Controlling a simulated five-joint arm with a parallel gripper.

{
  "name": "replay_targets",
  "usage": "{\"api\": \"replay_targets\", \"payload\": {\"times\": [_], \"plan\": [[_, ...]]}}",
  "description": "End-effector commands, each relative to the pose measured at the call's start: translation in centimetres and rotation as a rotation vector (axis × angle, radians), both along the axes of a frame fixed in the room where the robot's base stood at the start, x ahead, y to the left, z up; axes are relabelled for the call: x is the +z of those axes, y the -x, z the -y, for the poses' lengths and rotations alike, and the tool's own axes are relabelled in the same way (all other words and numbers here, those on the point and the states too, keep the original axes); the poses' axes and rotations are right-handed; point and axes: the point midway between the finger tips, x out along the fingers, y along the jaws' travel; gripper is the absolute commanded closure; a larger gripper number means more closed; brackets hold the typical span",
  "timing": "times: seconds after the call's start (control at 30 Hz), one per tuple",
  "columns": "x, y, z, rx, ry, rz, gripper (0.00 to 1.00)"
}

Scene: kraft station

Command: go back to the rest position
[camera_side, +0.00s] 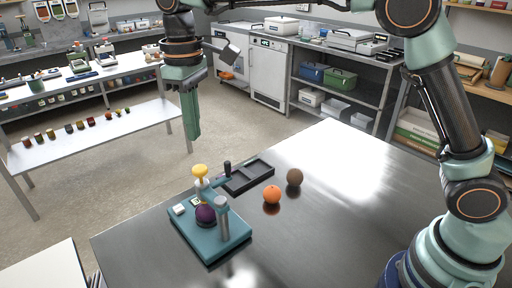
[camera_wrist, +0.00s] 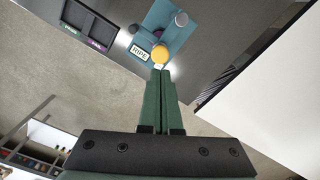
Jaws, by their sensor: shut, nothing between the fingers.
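My gripper (camera_side: 193,118) hangs pointing down, high above and beyond the far left edge of the metal table. Its green fingers are together with nothing between them; they also show in the wrist view (camera_wrist: 161,75). A teal base (camera_side: 208,248) stands on the table with a yellow knob (camera_side: 200,171), a dark purple ball (camera_side: 205,214) and a grey post (camera_side: 222,220) on it. In the wrist view the yellow knob (camera_wrist: 160,53) shows just past the fingertips, against the teal base (camera_wrist: 172,18).
A dark two-compartment tray (camera_side: 247,176) lies behind the base. An orange ball (camera_side: 271,194) and a brown ball (camera_side: 294,177) sit right of it. The table (camera_side: 330,225) is bare toward the right. A white bench (camera_side: 100,133) with small items stands behind at left.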

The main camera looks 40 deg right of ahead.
Motion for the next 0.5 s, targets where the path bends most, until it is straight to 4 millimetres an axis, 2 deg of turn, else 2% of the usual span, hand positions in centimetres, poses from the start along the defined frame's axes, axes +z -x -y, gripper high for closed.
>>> {"api": "replay_targets", "payload": {"times": [0.13, 0.23, 0.37, 0.5], "plan": [[0.3, 0.1, 0.6, -0.011, -0.005, 0.010, 1.00], [1.3, 0.5, 2.2, -0.042, -0.017, 0.035, 1.00], [2.8, 1.8, 5.6, -0.110, -0.041, 0.094, 1.00], [3.9, 3.9, 9.4, -0.187, -0.065, 0.163, 1.00]]}}
